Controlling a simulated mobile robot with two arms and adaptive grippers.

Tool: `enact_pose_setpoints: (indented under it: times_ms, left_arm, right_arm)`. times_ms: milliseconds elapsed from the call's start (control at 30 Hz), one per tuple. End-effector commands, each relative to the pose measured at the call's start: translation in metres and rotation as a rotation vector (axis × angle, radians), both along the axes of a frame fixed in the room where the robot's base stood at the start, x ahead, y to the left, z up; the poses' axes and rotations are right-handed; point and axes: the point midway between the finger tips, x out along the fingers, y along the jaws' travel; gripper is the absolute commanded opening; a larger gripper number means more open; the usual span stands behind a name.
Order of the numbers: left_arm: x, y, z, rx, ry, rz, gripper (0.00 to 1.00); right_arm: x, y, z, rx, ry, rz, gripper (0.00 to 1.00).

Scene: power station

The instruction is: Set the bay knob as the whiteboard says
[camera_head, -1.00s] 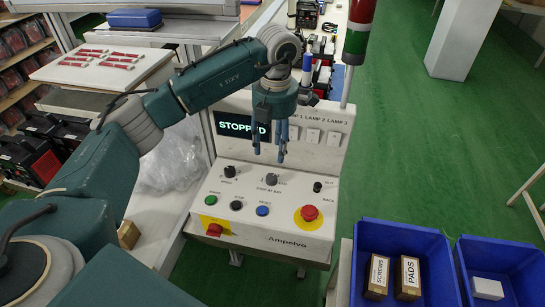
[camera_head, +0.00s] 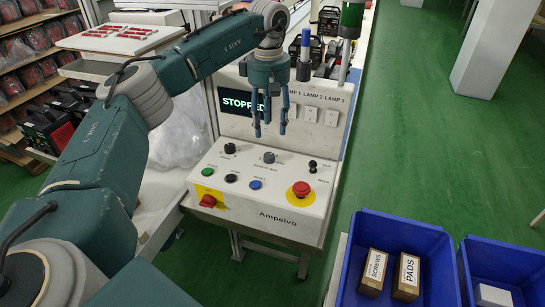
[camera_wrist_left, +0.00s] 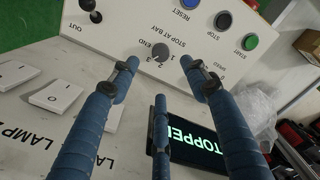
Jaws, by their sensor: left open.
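The grey bay knob (camera_head: 268,157), labelled STOP AT BAY, is on the sloping white control panel (camera_head: 235,178). In the left wrist view the knob (camera_wrist_left: 160,50) has the marks 1, 2, 3 and END beside it; I cannot tell its setting. My left gripper (camera_head: 270,132) is open and empty, pointing down above and behind the knob, apart from it. In the wrist view its fingers (camera_wrist_left: 160,66) are spread, with the knob seen beyond and between the tips. A dark display (camera_head: 241,103) reads STOPPED. The whiteboard and my right gripper are not in view.
A black speed knob (camera_head: 229,148) and black out/back switch (camera_head: 312,166) flank the bay knob. Green, black and blue (camera_head: 256,184) buttons, a red stop button (camera_head: 301,188) and a red switch (camera_head: 208,200) sit in front. Lamp switches (camera_head: 310,114) stand behind. Blue bins (camera_head: 440,245) are at right.

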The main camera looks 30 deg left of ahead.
Motion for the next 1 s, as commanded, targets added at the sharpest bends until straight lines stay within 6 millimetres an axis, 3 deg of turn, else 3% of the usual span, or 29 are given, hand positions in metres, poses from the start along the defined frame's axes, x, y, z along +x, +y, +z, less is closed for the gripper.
enact_pose_setpoints:
  times_ms: [233, 533, 967, 1000]
  left_arm:
    - [-0.002, 0.000, -0.042, 0.001, 0.007, 0.001, 0.46]
    - [-0.001, 0.000, -0.090, 0.001, 0.004, 0.002, 0.46]
    - [-0.001, 0.000, -0.102, 0.001, 0.001, 0.002, 0.46]
    - [-0.001, 0.000, -0.102, 0.000, 0.001, 0.002, 0.40]
  right_arm:
    - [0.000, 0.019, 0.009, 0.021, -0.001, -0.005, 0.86]
    - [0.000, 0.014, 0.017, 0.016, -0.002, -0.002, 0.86]
    - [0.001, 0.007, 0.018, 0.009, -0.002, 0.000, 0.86]
    - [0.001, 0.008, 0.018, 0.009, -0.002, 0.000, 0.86]
